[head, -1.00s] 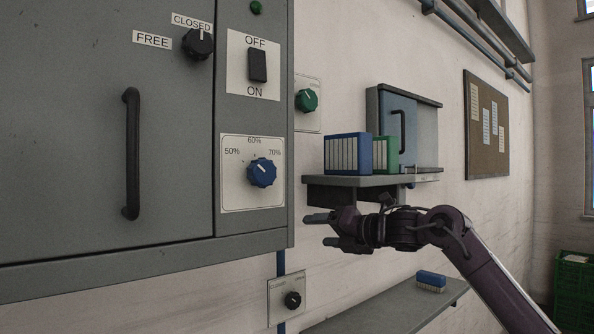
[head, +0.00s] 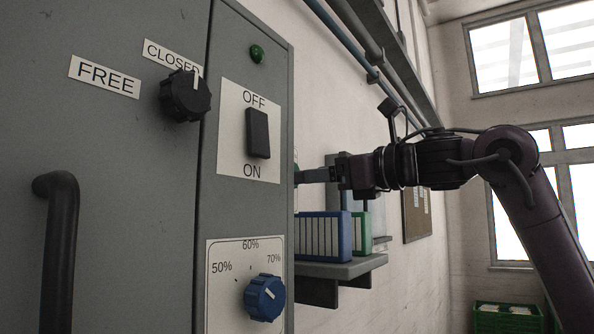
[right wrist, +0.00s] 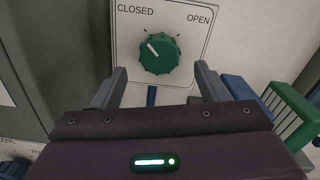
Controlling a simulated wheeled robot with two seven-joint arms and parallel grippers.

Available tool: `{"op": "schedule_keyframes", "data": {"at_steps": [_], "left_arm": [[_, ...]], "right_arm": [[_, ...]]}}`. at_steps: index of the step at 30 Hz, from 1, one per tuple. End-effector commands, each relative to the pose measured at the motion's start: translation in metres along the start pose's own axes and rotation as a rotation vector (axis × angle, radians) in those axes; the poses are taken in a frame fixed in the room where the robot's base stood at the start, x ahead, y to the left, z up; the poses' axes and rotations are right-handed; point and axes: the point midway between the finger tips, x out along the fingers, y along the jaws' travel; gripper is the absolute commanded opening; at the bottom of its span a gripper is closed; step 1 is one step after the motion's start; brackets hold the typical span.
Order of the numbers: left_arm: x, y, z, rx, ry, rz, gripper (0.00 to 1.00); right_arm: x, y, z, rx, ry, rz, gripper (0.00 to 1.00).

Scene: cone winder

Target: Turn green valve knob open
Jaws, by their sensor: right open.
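The green valve knob (right wrist: 159,54) is on a white wall plate (right wrist: 190,14) marked CLOSED on the left and OPEN on the right. Its white pointer line points up and left, toward CLOSED. In the head view only a green sliver (head: 296,168) of it shows past the cabinet's edge. My right gripper (right wrist: 160,82) is open, with one finger on each side below the knob in the right wrist view. The fingers seem short of the knob; contact cannot be told. In the head view my right gripper (head: 312,175) reaches left toward the wall. My left gripper is out of view.
A grey cabinet (head: 120,190) fills the left, with a black knob (head: 185,95), an OFF/ON switch (head: 258,133) and a blue dial (head: 264,297). Below my right gripper, a shelf (head: 340,268) holds a blue box (head: 322,236) and a green box (head: 362,232).

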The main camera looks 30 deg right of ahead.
Motion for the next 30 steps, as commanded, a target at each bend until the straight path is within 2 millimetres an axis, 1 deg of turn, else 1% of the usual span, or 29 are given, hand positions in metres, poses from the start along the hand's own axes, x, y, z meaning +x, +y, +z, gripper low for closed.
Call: {"op": "schedule_keyframes", "data": {"at_steps": [1, 6, 12, 17, 20, 27, 28, 30], "left_arm": [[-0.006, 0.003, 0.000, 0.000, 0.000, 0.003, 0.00], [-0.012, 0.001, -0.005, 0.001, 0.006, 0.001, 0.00], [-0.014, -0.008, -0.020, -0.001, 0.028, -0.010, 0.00], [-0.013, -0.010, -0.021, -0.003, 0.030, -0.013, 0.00], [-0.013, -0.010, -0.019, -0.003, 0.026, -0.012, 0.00], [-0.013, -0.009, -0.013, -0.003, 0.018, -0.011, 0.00], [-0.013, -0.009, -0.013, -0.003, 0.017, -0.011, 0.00], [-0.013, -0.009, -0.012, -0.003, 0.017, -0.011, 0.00]], "right_arm": [[0.010, 0.000, 0.002, 0.000, 0.004, 0.002, 0.68], [0.030, 0.000, 0.001, 0.001, 0.002, 0.001, 0.68], [0.038, 0.000, 0.001, 0.001, -0.001, 0.000, 0.68], [0.038, 0.000, 0.000, 0.001, -0.001, 0.000, 0.68], [0.038, 0.000, 0.000, 0.002, -0.001, 0.000, 0.58], [0.038, 0.000, 0.000, 0.002, -0.001, 0.000, 0.26], [0.038, 0.000, 0.000, 0.002, -0.001, 0.000, 0.23], [0.038, 0.000, 0.000, 0.003, -0.001, 0.000, 0.23]]}}
